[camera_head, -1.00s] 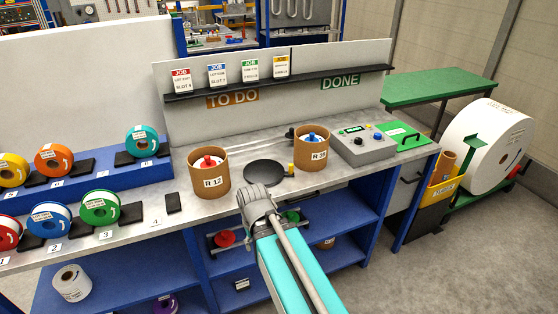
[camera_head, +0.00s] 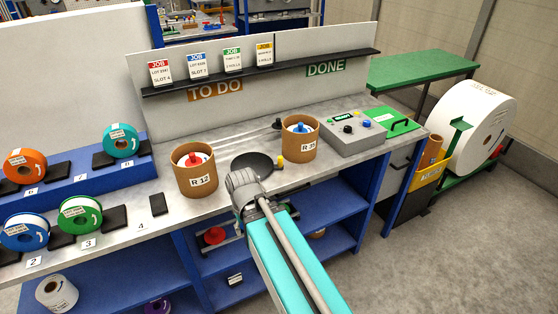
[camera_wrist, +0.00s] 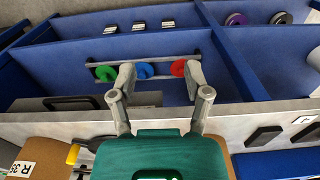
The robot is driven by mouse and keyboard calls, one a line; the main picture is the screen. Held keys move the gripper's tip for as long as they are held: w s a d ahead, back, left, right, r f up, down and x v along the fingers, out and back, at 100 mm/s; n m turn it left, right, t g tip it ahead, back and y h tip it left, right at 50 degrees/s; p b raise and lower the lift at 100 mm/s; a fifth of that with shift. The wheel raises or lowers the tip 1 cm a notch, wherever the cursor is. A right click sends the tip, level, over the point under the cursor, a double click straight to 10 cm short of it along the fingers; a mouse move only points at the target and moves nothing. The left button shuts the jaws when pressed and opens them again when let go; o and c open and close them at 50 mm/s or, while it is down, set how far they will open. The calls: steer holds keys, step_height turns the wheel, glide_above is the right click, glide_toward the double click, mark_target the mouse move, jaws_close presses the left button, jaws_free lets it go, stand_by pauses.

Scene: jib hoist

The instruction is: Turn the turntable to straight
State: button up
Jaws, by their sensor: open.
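A dark round disc (camera_head: 252,163), the likely turntable, lies flat on the bench between two brown tubs. A small yellow knob (camera_head: 281,160) is at its right edge. I cannot read the disc's angle. My gripper (camera_wrist: 159,76) is open and empty in the wrist view, its two fingers apart in front of the bench's lower shelf. In the head view my arm hides the fingers and covers the front of the disc. The yellow knob also shows at lower left in the wrist view (camera_wrist: 72,154); the disc is mostly hidden there by my gripper's body.
Tub R 12 (camera_head: 194,170) and tub R 35 (camera_head: 299,138) flank the disc closely. A control box (camera_head: 350,134) stands right of them, and colored spools (camera_head: 80,214) stand at left. A large white roll (camera_head: 481,124) sits on a green stand at far right, with clear floor before it.

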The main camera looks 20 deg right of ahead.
steer(key=w+d+f+m+t+y+b, duration=0.3)
steer(key=w+d+f+m+y+b, duration=0.2)
steer(key=w+d+m+y+b, duration=0.6)
steer(key=w+d+m+t+b, duration=0.1)
steer(key=d+m, duration=0.2)
steer(key=w+d+r+m+t+b, duration=0.1)
steer(key=w+d+m+t+b, duration=0.1)
steer(key=d+m, duration=0.1)
steer(key=w+d+m+t+b, duration=0.1)
steer(key=w+d+m, duration=0.1)
steer(key=d+m, duration=0.1)
steer(key=shift+w+d+r+m+t+y+b, duration=0.1)
steer(key=shift+d+r+m+t+y+b, duration=0.1)
steer(key=shift+d, duration=0.15)
steer(key=shift+w+d+r+m+t+y+b, duration=0.1)
steer(key=shift+d+t, duration=0.1)
steer(key=shift+d, duration=0.15)
steer(key=m+t+y+b, duration=0.2)
steer(key=m+t+b, duration=0.2)
steer(key=m, duration=0.2)
glide_toward(280, 166)
steer(key=s+d+r, duration=0.2)
steer(key=d, duration=0.1)
steer(key=shift+r, duration=0.25)
steer(key=shift+w, duration=0.1)
steer(key=x, duration=1.3)
steer(key=shift+w+a, duration=0.1)
steer(key=shift+w, duration=0.25)
